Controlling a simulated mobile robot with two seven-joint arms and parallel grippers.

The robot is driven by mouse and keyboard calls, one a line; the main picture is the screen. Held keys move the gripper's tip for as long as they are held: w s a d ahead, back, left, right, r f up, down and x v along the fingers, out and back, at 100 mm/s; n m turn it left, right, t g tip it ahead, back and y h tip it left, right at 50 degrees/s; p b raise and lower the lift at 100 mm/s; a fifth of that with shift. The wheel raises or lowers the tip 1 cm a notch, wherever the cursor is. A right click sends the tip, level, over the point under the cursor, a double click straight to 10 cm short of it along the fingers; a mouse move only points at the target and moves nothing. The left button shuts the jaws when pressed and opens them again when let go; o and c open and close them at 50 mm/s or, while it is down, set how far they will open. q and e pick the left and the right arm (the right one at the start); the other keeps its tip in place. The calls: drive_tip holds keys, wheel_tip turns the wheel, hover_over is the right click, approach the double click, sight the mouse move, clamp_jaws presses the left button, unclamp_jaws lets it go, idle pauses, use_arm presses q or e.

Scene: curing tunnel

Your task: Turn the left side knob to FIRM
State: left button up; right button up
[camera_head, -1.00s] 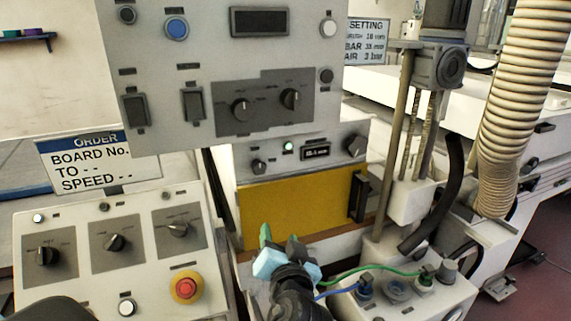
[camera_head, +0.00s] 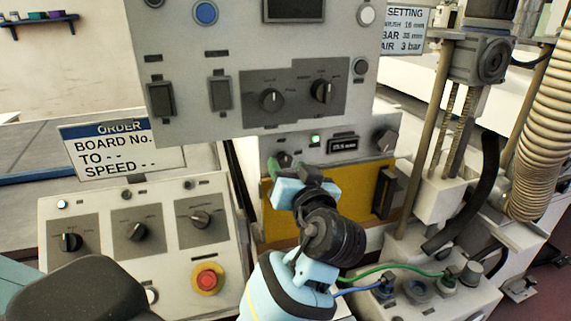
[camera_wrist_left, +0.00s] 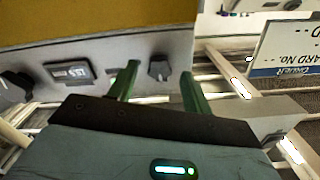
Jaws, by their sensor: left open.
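The left side knob (camera_wrist_left: 160,68) is a small dark knob on the pale lower panel (camera_wrist_left: 115,60). In the head view my left gripper (camera_head: 280,167) covers most of it. In the left wrist view, which sees the panel upside down, my left gripper (camera_wrist_left: 157,78) is open. Its green fingers appear on either side of the knob, with nothing held. I cannot tell whether they reach around it or are still short of it. The knob's markings are too small to read. My right gripper is not in view.
A display (camera_head: 343,143) and a right knob (camera_head: 385,139) share the panel. The upper control box (camera_head: 200,125) overhangs it. A yellow door (camera_head: 350,190) lies below. A console with a red stop button (camera_head: 207,279) stands left. Green and blue hoses (camera_head: 400,272) run right of my arm.

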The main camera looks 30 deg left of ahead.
use_arm(q)
drive_tip(key=shift+x, duration=1)
drive_tip(key=c, duration=1)
